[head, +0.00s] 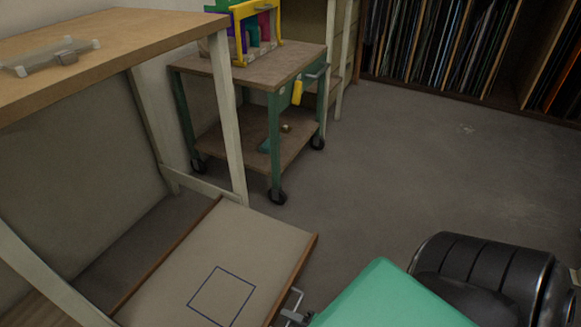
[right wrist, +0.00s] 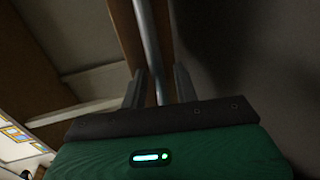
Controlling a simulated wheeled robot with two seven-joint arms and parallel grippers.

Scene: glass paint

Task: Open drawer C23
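No label C23 is readable in either view. A flat, drawer-like pale panel (head: 170,275) with brown wooden edges and a dark blue square outline lies low beside the table, reaching out past its leg. My right gripper (head: 293,308), with its green body, is at the panel's right edge in the head view. In the right wrist view, a grey metal bar (right wrist: 148,40) runs along a brown wooden face and passes between the two fingers of my right gripper (right wrist: 158,88). The fingers are apart, with gaps beside the bar. My left gripper is not in view.
A wooden table (head: 110,45) with pale legs stands at the left, a clear tray (head: 45,60) on it. A green-legged wheeled cart (head: 250,65) stands behind. Filled shelves (head: 440,45) line the back. The grey floor (head: 410,165) between is clear.

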